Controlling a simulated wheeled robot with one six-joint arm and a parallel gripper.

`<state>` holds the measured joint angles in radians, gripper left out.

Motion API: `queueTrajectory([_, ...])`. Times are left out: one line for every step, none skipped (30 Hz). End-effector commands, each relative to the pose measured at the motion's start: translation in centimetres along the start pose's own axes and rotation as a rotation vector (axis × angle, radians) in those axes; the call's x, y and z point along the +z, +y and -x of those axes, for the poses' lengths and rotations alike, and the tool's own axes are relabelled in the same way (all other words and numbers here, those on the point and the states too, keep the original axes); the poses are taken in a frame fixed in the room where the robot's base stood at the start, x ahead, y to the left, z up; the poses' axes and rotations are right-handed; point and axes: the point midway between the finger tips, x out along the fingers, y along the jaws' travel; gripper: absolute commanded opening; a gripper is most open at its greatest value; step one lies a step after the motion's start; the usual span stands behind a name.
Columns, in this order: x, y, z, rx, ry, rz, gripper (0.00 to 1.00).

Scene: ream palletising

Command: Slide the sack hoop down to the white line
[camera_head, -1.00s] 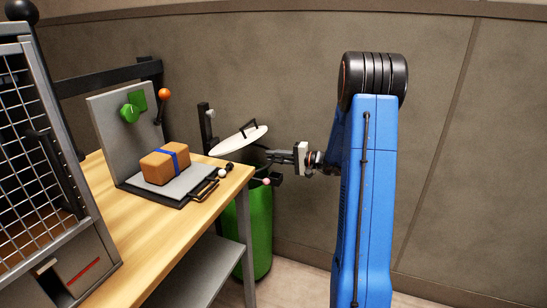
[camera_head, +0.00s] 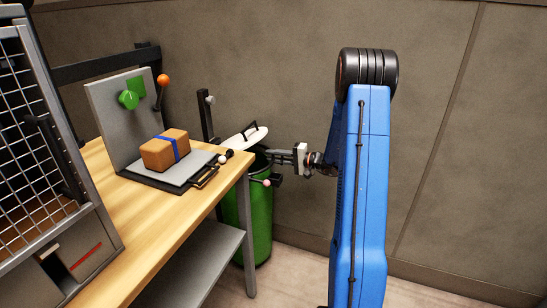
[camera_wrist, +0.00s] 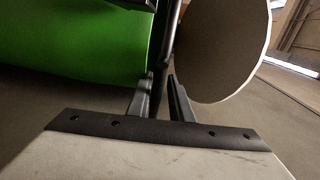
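The sack hoop (camera_head: 264,161) is a dark ring at the mouth of the green sack (camera_head: 257,215), just beyond the table corner. A tilted white lid (camera_head: 236,139) with a dark handle is above it. A black upright post (camera_head: 204,116) stands behind. My gripper (camera_head: 277,157) reaches in from the right at the hoop's side. In the wrist view my gripper's fingers (camera_wrist: 164,88) close around a dark bar (camera_wrist: 166,50), which seems to be part of the hoop, between the green sack and the lid. I cannot make out the white line.
A wooden table (camera_head: 120,225) on the left carries a brown ream with a blue band (camera_head: 165,150) on a grey plate. A mesh cage (camera_head: 30,150) stands at the far left. A low grey shelf (camera_head: 200,265) is under the table. The wall is close behind the sack.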

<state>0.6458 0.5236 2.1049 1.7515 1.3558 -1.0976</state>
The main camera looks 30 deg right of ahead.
Motion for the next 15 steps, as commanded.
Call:
queueTrajectory([0.0,0.3,0.1,0.004,0.001,-0.004,0.28])
queueTrajectory([0.0,0.3,0.1,0.004,0.001,-0.004,0.28])
queueTrajectory([0.0,0.3,0.1,0.005,0.002,-0.004,0.28])
queueTrajectory([0.0,0.3,0.1,0.005,0.002,-0.004,0.28])
queueTrajectory([0.0,0.3,0.1,0.005,0.002,-0.004,0.28])
queueTrajectory([0.0,0.3,0.1,0.005,0.002,-0.004,0.28])
queueTrajectory([0.0,0.2,0.1,0.005,0.002,-0.004,0.28])
queueTrajectory([0.0,0.2,0.1,0.005,0.002,-0.004,0.28])
queueTrajectory([0.0,0.0,0.1,0.005,0.002,-0.003,0.28])
queueTrajectory([0.0,-0.2,0.1,0.005,0.002,-0.003,0.28])
queueTrajectory([0.0,-0.5,0.2,0.005,0.002,-0.002,0.28])
queueTrajectory([-0.1,-0.9,0.2,0.005,0.002,-0.001,0.28])
queueTrajectory([-0.1,-1.2,0.2,0.004,0.002,-0.001,0.28])
queueTrajectory([-0.1,-1.6,0.3,0.004,0.002,-0.001,0.28])
queueTrajectory([-0.1,-2.3,0.3,0.003,0.002,0.000,0.28])
